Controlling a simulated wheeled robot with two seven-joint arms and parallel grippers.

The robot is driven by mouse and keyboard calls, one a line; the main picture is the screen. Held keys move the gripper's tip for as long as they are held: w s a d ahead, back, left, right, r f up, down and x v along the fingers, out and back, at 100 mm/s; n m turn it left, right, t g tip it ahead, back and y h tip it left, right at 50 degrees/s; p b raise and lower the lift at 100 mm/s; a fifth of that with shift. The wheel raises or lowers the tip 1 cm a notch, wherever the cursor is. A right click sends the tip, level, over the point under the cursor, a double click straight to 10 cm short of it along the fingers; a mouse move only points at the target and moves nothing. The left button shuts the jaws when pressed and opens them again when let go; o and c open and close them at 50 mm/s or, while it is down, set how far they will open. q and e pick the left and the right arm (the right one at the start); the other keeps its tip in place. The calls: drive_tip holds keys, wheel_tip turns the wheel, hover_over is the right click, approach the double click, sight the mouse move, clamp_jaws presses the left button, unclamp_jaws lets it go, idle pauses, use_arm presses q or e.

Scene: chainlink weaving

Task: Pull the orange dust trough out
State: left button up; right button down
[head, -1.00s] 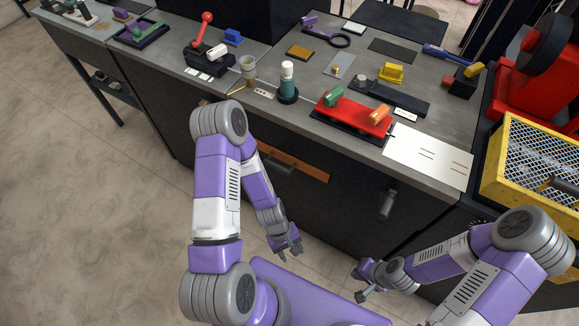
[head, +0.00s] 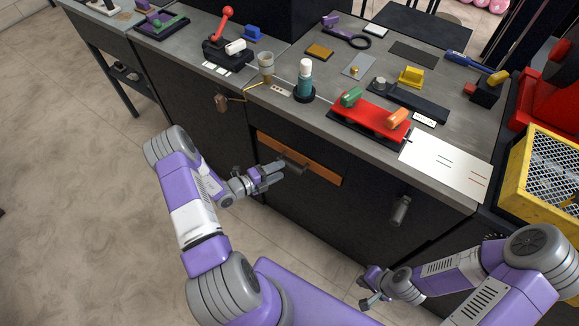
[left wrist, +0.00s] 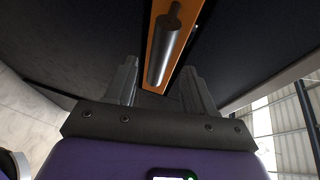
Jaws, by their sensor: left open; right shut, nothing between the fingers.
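The orange dust trough (head: 320,171) is a long orange front panel set in the dark bench front below the worktop, with a dark bar handle (head: 293,161) on it. In the left wrist view the orange panel (left wrist: 156,81) and the dark cylindrical handle (left wrist: 165,45) lie ahead, between the lines of the two fingers. My left gripper (head: 281,171) is open just in front of the handle; the left wrist view shows its fingers (left wrist: 158,85) apart, and I cannot tell if they touch anything. My right gripper (head: 367,290) is shut and empty, low at the lower right.
The worktop above holds a red fixture (head: 370,117), a teal bottle (head: 305,80) and a cup (head: 266,68). Another handle (head: 401,209) is on the bench front to the right. A yellow mesh crate (head: 545,185) stands at the right. The floor at left is clear.

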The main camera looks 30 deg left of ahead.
sight(287, 167)
use_arm(q)
drive_tip(key=x, duration=0.5)
drive_tip(key=shift+w+d+f+b, duration=0.1)
drive_tip(key=shift+w+d+b, duration=0.1)
drive_tip(key=shift+b, duration=0.15)
clamp_jaws()
